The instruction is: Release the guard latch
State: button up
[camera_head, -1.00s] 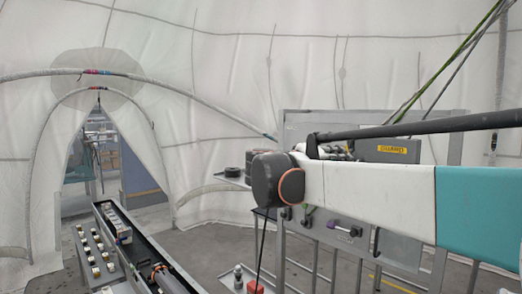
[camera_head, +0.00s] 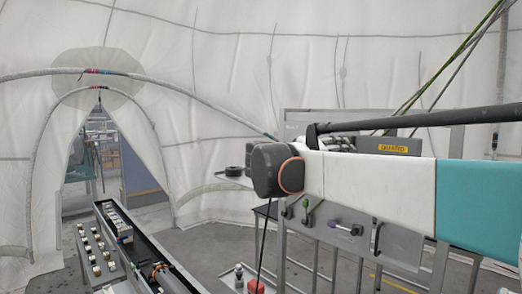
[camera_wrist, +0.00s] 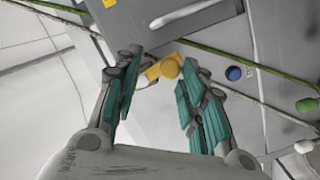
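In the wrist view, a yellow latch with a round knob (camera_wrist: 170,68) sits at the edge of a grey panel. I take it to be the guard latch. My gripper (camera_wrist: 160,75) is open, its two teal-padded fingers apart on either side of the latch near their tips. I cannot tell whether either finger touches it. In the head view, a grey box with a yellow GUARD label (camera_head: 393,149) shows above my arm. My gripper and the latch are hidden behind my arm there.
The wrist view shows a blue button (camera_wrist: 234,74), a green knob (camera_wrist: 307,105) and green cords near the fingers. In the head view, a panel below my arm carries a purple handle (camera_head: 346,228) and a green-topped lever (camera_head: 312,210). A long dark trough (camera_head: 140,248) stands left.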

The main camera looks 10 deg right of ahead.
notch_tip(320, 180, up, 9)
dwell(0.3)
jog(key=shift+s+f, duration=0.1)
